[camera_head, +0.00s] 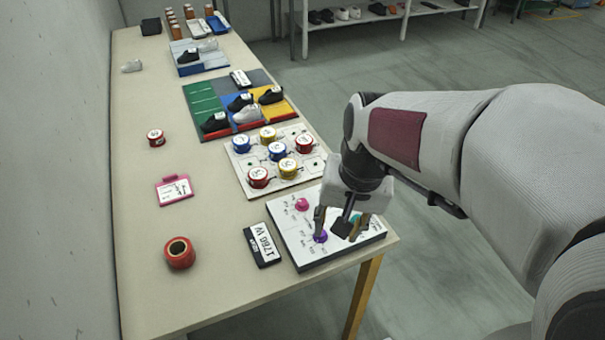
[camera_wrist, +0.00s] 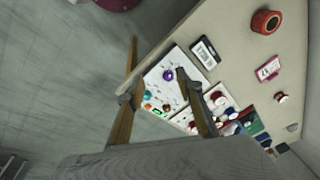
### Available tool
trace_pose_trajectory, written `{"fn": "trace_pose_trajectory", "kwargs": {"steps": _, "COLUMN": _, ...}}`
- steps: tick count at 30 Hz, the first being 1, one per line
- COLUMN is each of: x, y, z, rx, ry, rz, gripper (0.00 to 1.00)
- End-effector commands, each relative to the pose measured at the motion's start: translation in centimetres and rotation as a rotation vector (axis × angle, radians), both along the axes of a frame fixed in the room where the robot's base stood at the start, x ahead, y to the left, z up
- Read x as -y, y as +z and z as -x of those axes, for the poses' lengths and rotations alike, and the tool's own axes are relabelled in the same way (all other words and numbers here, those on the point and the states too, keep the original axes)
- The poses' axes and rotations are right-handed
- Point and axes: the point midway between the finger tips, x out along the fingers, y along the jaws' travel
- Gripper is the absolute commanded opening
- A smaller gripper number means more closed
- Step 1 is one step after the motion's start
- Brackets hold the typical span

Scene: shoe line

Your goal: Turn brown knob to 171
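The white knob panel (camera_head: 290,232) lies at the table's near right corner. On it are a pink knob (camera_head: 302,204), a purple knob (camera_head: 320,237) and a partly covered teal knob (camera_head: 355,218). The wrist view shows the purple knob (camera_wrist: 168,75), the teal knob (camera_wrist: 147,97) and a small orange-brown spot (camera_wrist: 148,107) that may be the brown knob. No brown knob is clear in the head view, where my gripper covers part of the panel. My gripper (camera_head: 341,229) is open and empty above the panel, its fingers (camera_wrist: 160,82) apart. Dial readings are too small to read.
A red tape roll (camera_head: 180,253) and a pink-clipped tag (camera_head: 174,190) lie left. The table's front left is clear.

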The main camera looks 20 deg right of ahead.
Motion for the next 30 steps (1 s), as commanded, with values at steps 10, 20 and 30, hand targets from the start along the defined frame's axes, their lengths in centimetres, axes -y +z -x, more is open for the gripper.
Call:
{"fn": "trace_pose_trajectory", "kwargs": {"steps": 10, "x": -0.5, "y": 0.5, "z": 0.8, "rx": 0.010, "ry": 0.069, "rz": 0.024, "gripper": 0.36}}
{"fn": "trace_pose_trajectory", "kwargs": {"steps": 20, "x": -0.6, "y": 0.5, "z": 0.8, "rx": 0.010, "ry": 0.071, "rz": 0.025, "gripper": 0.36}}
{"fn": "trace_pose_trajectory", "kwargs": {"steps": 30, "x": -0.8, "y": -1.1, "z": 0.6, "rx": -0.043, "ry": 0.081, "rz": 0.008, "gripper": 0.36}}
